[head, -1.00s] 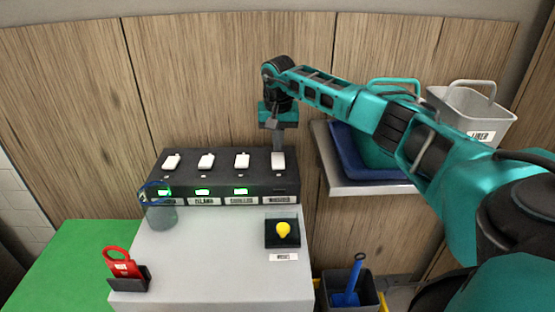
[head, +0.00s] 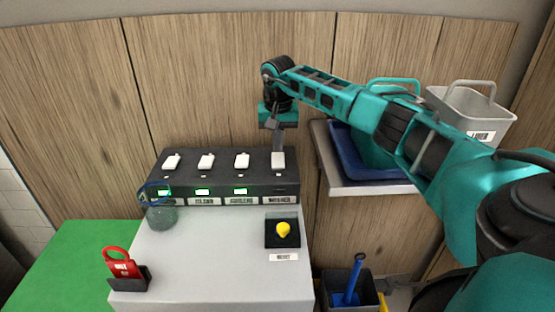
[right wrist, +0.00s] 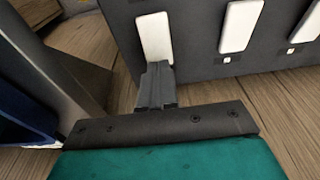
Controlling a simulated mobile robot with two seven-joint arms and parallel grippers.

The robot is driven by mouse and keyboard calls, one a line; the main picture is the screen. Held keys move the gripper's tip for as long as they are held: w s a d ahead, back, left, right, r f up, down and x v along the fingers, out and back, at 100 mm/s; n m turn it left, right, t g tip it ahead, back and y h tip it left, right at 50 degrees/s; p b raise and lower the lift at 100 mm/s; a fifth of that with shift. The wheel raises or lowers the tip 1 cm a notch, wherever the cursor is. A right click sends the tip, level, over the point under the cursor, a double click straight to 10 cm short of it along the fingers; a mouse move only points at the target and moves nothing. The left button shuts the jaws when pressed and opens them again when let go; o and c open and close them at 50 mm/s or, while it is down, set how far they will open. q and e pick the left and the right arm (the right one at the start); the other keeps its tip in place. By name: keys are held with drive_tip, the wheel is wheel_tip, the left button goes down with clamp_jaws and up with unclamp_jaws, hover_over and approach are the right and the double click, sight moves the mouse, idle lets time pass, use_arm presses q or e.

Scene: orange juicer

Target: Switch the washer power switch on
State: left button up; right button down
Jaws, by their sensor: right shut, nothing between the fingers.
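The black switch panel (head: 222,177) stands at the back of the grey cabinet, with several white rocker switches in a row. The washer switch (head: 278,160) is the rightmost one, above the label "WASHER". The three other columns show lit green indicators; the washer's indicator window (head: 280,190) is dark. My right gripper (head: 277,146) is shut and empty, pointing down at the top end of the washer switch. In the right wrist view its closed fingertips (right wrist: 157,72) overlap the near end of the washer switch (right wrist: 154,38); whether they touch is unclear. My left gripper is not in view.
A shelf (head: 372,188) with a blue tray and bins stands close to the right.

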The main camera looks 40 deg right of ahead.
sight(278, 155)
drive_tip(key=shift+f, duration=0.4)
drive_tip(key=shift+f+b, duration=0.5)
drive_tip(key=shift+f, duration=0.15)
idle(0.4)
drive_tip(key=shift+r, duration=0.2)
wheel_tip(278, 155, up, 5)
drive_tip(key=p, duration=0.4)
drive_tip(key=shift+f+p, duration=0.1)
drive_tip(key=shift+p, duration=0.2)
drive_tip(key=shift+r+p, duration=0.4)
drive_tip(key=shift+r, duration=0.6)
